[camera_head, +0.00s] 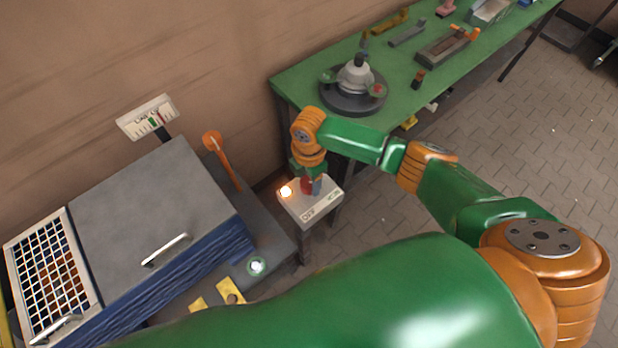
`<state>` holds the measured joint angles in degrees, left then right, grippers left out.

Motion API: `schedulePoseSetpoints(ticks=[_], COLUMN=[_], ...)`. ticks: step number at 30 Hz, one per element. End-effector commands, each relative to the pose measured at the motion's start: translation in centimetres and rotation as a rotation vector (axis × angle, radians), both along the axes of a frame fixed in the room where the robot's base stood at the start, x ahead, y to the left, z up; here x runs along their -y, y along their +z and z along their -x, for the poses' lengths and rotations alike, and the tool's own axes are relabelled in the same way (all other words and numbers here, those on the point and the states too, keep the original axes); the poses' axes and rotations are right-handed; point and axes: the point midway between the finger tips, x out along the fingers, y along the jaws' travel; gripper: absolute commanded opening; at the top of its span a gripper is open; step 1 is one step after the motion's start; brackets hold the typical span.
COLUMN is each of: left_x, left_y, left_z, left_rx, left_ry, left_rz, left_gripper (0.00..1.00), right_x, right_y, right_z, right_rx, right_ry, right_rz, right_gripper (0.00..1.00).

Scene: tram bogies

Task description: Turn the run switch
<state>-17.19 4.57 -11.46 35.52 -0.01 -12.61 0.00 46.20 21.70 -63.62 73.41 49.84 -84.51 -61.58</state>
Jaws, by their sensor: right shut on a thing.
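The run switch sits on a small pale box (322,207) with lettering along its front edge, on a post between the grey machine and the green bench. A red knob (307,185) shows on the box top, mostly hidden by my right gripper. My right gripper (311,187) reaches down onto the box from above and is shut on the knob; its fingertips are small and partly hidden. My left gripper is not in view.
A grey machine (150,195) with a lid handle and a white grid stands at left. A gauge (147,117) and an orange lever (222,160) rise behind it. A green bench (300,88) holds a round dark fixture (352,92) and several tools. Tiled floor (540,140) is open at right.

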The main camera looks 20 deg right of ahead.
Motion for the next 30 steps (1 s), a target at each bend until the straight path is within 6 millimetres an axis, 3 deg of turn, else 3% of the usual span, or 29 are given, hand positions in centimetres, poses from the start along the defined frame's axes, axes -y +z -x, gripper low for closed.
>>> schedulePoseSetpoints(ticks=[11, 12, 15, 24, 30], left_x=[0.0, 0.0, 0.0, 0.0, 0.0], left_y=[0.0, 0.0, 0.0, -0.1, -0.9], left_z=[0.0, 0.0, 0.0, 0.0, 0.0], left_rx=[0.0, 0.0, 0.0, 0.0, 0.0], left_ry=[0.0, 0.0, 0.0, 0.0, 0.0], left_rz=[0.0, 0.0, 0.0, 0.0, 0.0], left_gripper=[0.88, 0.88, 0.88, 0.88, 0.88], right_x=[0.0, 0.0, 0.0, 0.0, 0.0], right_y=[0.1, 0.1, 0.1, 0.3, 4.3], right_z=[-0.1, -0.1, -0.1, -0.1, -0.1], right_rx=[0.004, 0.004, 0.003, 0.002, 0.006], right_ry=[0.006, 0.005, 0.005, 0.004, 0.006], right_rz=[-0.001, -0.001, -0.001, -0.001, -0.002], right_gripper=[0.02, 0.66, 0.88, 0.88, 0.88])
